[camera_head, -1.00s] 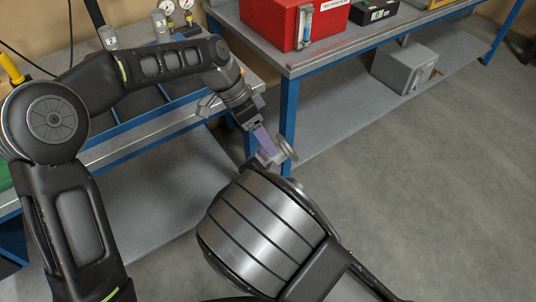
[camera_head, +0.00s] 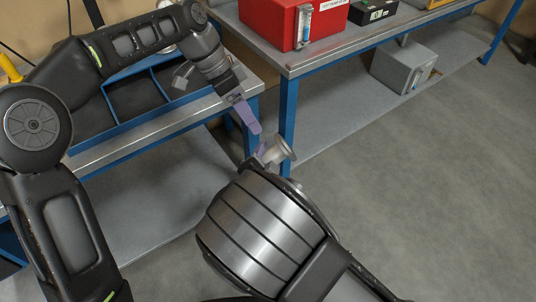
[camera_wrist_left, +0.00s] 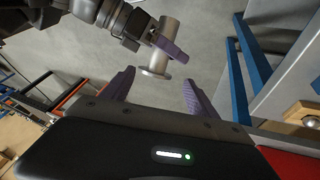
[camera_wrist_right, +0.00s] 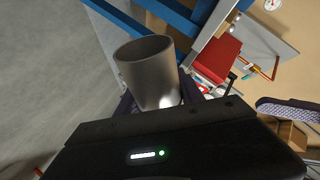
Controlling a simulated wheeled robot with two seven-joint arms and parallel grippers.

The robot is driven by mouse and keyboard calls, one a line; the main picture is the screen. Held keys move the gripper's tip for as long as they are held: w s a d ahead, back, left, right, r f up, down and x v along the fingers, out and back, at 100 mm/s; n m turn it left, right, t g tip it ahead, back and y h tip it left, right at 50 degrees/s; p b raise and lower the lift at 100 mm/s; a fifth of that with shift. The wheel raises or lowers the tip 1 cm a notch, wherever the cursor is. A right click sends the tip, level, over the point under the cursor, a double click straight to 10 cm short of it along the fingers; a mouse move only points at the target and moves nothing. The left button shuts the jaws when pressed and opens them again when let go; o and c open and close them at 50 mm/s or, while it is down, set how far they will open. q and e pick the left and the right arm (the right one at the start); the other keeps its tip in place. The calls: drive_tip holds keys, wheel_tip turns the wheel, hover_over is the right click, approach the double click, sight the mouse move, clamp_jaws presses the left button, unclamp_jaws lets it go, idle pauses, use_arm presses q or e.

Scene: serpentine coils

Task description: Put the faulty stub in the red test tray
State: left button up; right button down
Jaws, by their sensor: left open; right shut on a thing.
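The stub (camera_head: 279,151) is a short grey metal tube with a flange, low in the middle of the head view. It also shows in the left wrist view (camera_wrist_left: 168,36) and, with its open end facing up, in the right wrist view (camera_wrist_right: 150,72). My right gripper (camera_head: 264,156) is shut on it, a purple finger across its side. My left gripper (camera_head: 252,122) is open and empty just above and left of the stub; its two purple fingers (camera_wrist_left: 158,92) are spread and apart from it. A red box (camera_head: 281,22) stands on the right bench; whether it is the test tray, I cannot tell.
A blue-edged divided tray (camera_head: 111,106) lies on the left bench behind my left arm. A black case (camera_head: 374,11) stands beside the red box. A grey box (camera_head: 404,66) sits on the right bench's lower shelf. The floor at right is clear.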

use_arm(q)
drive_tip(key=a+f+m+y, duration=0.1)
drive_tip(key=a+f+m, duration=0.15)
drive_tip(key=f, duration=0.45)
drive_tip(key=a+f+m+y, duration=0.1)
drive_tip(key=a+f, duration=0.2)
drive_tip(key=f, duration=0.3)
drive_tip(key=s+d+f+n+t+h, duration=0.1)
drive_tip(key=s+d+f+n+t, duration=0.15)
drive_tip(key=f+n, duration=0.45)
drive_tip(key=s+d+f+n+t+h, duration=0.1)
drive_tip(key=s+f+n, duration=0.3)
drive_tip(key=f, duration=0.5)
drive_tip(key=s+a+f+n+t+y, duration=0.1)
drive_tip(key=s+a+f+n+y, duration=0.1)
drive_tip(key=s+a+f+n, duration=0.5)
use_arm(e)
drive_tip(key=shift+r, duration=0.1)
use_arm(q)
drive_tip(key=s+d+f+g+h, duration=0.1)
drive_tip(key=s+d+f+g, duration=0.1)
drive_tip(key=s+d, duration=0.6)
drive_tip(key=s+g, duration=0.1)
drive_tip(key=s, duration=0.3)
drive_tip(key=shift+d+f+n, duration=0.3)
drive_tip(key=shift+d+n, duration=0.05)
drive_tip(key=shift+d, duration=0.05)
